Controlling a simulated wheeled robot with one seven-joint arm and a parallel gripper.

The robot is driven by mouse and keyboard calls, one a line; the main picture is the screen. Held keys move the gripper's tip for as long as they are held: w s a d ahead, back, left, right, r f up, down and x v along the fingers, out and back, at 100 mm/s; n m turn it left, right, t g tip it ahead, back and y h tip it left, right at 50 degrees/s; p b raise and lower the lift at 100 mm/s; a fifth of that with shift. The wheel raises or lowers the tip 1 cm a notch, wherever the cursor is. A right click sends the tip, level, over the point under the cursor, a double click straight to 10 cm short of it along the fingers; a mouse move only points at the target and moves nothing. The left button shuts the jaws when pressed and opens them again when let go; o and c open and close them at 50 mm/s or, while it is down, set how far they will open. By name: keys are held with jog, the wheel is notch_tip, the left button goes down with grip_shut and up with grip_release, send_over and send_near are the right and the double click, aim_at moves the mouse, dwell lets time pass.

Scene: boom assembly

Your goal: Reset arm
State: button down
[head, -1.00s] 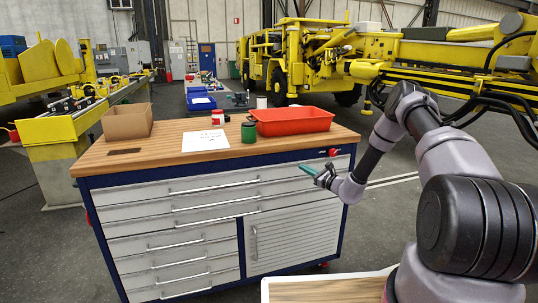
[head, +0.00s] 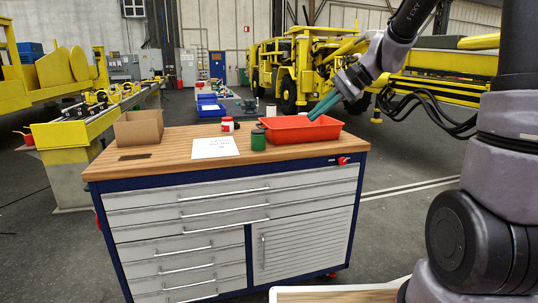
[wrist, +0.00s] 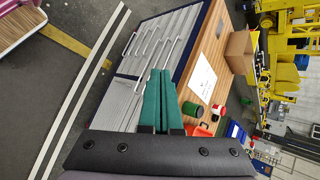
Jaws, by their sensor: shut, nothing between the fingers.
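My gripper (head: 312,117) has green fingers and is raised in the head view, in front of the right end of the red tray (head: 287,136) in the picture. Its fingers point down and left. In the wrist view my gripper (wrist: 160,72) shows two green fingers lying together, shut with nothing between them. Behind them are the cabinet's drawers and wooden top.
A blue tool cabinet with a wooden top (head: 185,165) stands ahead. On it are a cardboard box (head: 138,128), a paper sheet (head: 214,148), a green can (head: 258,140) and a red-and-white can (head: 227,125). Yellow machines stand behind. Open floor lies right of the cabinet.

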jog(key=s+d+r+n+t+h, duration=0.1)
jog(key=s+d+r+t+h, duration=0.1)
jog(key=s+d, duration=0.3)
jog(key=s+d+r+n+t+h, duration=0.2)
jog(key=s+d+r+t+h, duration=0.1)
jog(key=s, duration=1)
jog(key=d+r+h, duration=0.1)
jog(key=d+h, duration=0.1)
jog(key=d, duration=0.1)
jog(key=shift+s+d+n, duration=0.3)
jog(key=shift+s, duration=0.05)
jog(key=shift+r, duration=0.1)
